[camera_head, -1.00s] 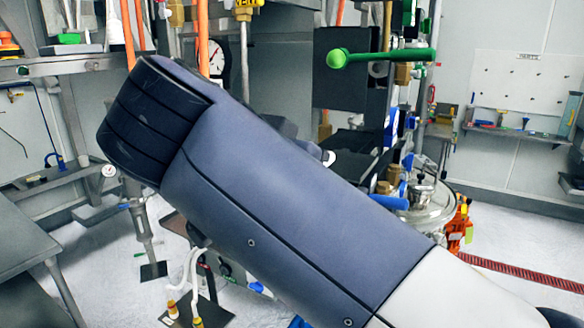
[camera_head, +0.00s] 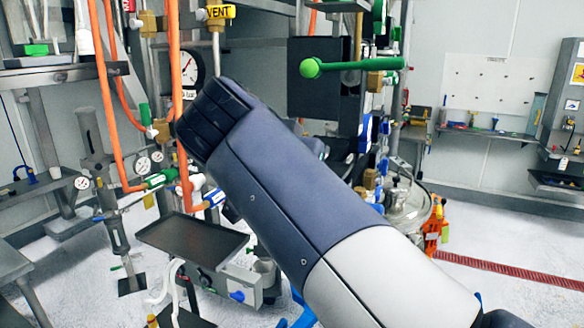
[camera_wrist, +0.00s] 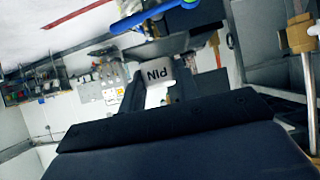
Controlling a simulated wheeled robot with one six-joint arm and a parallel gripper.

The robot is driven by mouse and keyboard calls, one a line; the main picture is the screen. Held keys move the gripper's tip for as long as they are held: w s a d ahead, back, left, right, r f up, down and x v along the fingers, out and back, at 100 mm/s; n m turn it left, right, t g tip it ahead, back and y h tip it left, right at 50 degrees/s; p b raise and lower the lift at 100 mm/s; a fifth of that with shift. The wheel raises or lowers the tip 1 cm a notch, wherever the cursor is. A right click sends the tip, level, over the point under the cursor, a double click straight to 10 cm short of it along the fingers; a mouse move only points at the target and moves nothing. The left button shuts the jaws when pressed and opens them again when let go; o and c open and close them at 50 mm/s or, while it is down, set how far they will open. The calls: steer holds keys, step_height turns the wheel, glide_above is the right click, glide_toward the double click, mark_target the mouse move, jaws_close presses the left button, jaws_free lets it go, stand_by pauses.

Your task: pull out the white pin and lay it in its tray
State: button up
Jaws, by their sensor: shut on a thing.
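In the wrist view a white piece lettered PIN (camera_wrist: 158,75) shows between the dark fingers of my gripper (camera_wrist: 160,86). The lettering is upside down there. My gripper is shut on this white pin; whether the pin is clear of its seat cannot be told. In the head view my arm hides the gripper and the pin. A flat dark tray (camera_head: 190,238) with a raised rim sits low at left of centre, beside my arm. No label on it can be read, so whether it is the pin's tray is unclear.
A green-handled lever (camera_head: 350,65) stands out above my arm. Orange hoses (camera_head: 174,60) and a pressure gauge (camera_head: 186,70) hang at left. In the wrist view a blue handle (camera_wrist: 150,15) lies close beyond the fingers. Open floor (camera_head: 500,235) shows at right.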

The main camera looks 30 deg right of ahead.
steer(key=w+d, duration=0.2)
steer(key=shift+d+p, duration=0.4)
steer(key=shift+w+d+f, duration=0.2)
steer(key=shift+f, duration=0.15)
steer(key=shift+a+f+b, duration=0.1)
steer(key=shift+f+b, duration=0.4)
steer(key=shift+b, duration=0.35)
steer(key=shift+f+b, duration=0.4)
steer(key=shift+b, duration=0.05)
steer(key=o, duration=1.1)
steer(key=shift+b+v, duration=0.75)
steer(key=shift+v, duration=4.65)
